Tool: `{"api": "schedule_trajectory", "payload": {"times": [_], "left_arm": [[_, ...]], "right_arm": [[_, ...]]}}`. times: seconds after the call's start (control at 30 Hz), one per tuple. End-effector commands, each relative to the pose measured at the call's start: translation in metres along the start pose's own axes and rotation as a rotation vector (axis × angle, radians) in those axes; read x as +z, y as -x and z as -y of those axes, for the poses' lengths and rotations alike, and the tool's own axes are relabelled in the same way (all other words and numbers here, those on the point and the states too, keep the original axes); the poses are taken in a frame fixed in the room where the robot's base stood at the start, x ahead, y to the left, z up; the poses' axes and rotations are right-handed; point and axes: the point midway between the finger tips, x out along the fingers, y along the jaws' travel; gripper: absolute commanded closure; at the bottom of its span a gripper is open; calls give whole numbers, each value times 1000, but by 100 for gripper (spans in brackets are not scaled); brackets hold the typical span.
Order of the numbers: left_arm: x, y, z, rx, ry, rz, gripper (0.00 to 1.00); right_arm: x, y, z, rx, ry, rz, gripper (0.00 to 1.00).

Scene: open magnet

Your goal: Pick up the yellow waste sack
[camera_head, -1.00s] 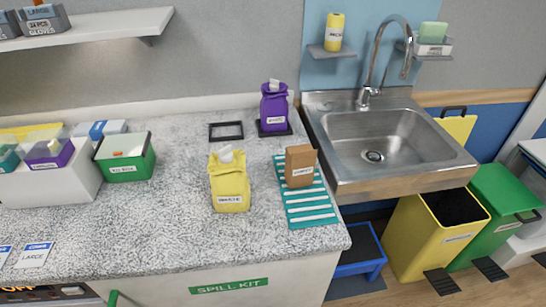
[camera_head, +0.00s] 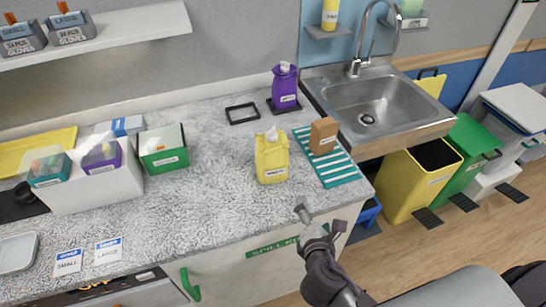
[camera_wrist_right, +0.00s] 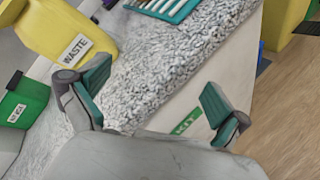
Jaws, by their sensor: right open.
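The yellow waste sack (camera_head: 271,158) stands upright on the speckled counter, with a white label on its front and a pale tied top. It also shows at the upper left of the right wrist view (camera_wrist_right: 68,35), its label reading WASTE and its top cut off. My right gripper (camera_head: 318,217) is at the counter's front edge, in front of the sack and a little to its right. In the right wrist view the right gripper's two fingers (camera_wrist_right: 155,95) are spread apart with nothing between them, clear of the sack. My left gripper is not in view.
A purple sack (camera_head: 285,87) stands behind on a dark pad. A brown packet (camera_head: 323,136) is on a teal striped mat (camera_head: 334,177) right of the yellow sack. A green box (camera_head: 164,148) stands to the left. An empty black frame (camera_head: 242,113) lies behind.

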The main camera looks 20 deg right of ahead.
Motion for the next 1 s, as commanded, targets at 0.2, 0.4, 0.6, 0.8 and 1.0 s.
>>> {"api": "schedule_trajectory", "payload": {"times": [0.2, 0.4, 0.6, 0.8, 1.0], "left_arm": [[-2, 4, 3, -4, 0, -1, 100], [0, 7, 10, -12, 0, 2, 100], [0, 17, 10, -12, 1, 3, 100], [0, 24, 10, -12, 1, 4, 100], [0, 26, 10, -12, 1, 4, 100]], "right_arm": [[-4, 6, -59, 282, 572, 120, 0], [-13, 13, -89, 425, 896, 223, 0], [-12, -14, -109, 435, 923, 235, 0], [-13, -47, -124, 434, 920, 232, 0], [-14, -60, -129, 433, 918, 230, 0]]}}
